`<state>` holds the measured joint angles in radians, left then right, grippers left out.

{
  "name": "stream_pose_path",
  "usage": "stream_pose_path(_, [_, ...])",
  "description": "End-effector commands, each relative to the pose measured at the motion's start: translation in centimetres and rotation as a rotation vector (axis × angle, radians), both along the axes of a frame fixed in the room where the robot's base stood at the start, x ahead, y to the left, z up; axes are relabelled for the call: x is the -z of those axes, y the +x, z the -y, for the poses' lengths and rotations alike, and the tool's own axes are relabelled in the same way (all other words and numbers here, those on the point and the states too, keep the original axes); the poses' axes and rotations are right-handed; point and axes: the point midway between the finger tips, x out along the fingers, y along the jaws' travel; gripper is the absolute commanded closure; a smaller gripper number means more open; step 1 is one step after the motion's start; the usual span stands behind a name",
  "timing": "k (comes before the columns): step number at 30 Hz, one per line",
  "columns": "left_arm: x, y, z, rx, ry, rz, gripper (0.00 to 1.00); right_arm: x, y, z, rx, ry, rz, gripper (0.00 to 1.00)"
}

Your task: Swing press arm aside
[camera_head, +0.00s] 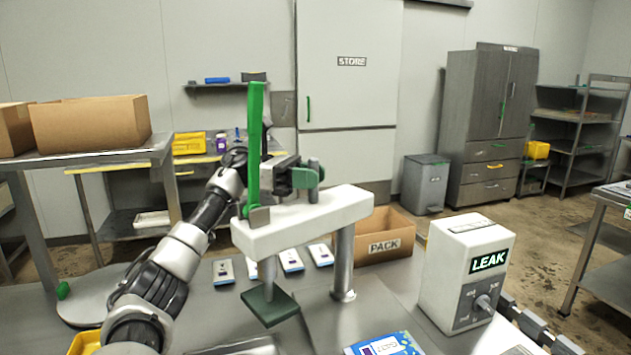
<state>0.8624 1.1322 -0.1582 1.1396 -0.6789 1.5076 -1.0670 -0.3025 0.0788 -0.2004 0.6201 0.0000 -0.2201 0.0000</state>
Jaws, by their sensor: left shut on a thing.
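The press arm (310,219) is a white beam across the middle of the head view, carried on a grey column (344,265) at its right part. A tall green lever (255,150) stands upright at its left end. A dark green press plate (270,306) hangs on a short rod below that end. A short grey peg (313,192) stands on top of the beam. My left gripper (308,177) reaches in from the left behind the lever, and its green-tipped fingers are shut on this peg. My right gripper is not in view.
Several white-and-blue packs (291,260) lie on the bench behind the plate. A PACK box (378,240) stands behind the column. A white LEAK unit (464,270) stands to the right. A blue pouch (386,345) lies at the front. Cardboard boxes (92,124) sit on a left table.

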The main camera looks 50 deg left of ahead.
Motion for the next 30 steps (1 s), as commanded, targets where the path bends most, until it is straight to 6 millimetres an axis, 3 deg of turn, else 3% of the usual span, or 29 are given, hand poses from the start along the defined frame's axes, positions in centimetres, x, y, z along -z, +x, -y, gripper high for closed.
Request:
stream_pose_path(14, [-0.3,-0.1,-0.1,0.004,-0.007,0.008,1.00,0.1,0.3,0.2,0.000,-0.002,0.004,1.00])
stream_pose_path(15, [-0.3,-0.1,-0.1,0.004,-0.007,0.008,0.68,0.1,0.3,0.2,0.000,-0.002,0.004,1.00])
stream_pose_path(18, [-0.3,-0.1,0.0,0.006,-0.006,0.006,0.53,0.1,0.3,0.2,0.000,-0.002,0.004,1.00])
stream_pose_path(26, [-0.1,-0.1,-0.1,0.008,-0.002,0.002,0.53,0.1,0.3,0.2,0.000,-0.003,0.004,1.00])
stream_pose_path(30, [0.0,-0.4,-1.0,0.005,-0.002,0.002,0.53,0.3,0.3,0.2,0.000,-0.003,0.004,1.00])
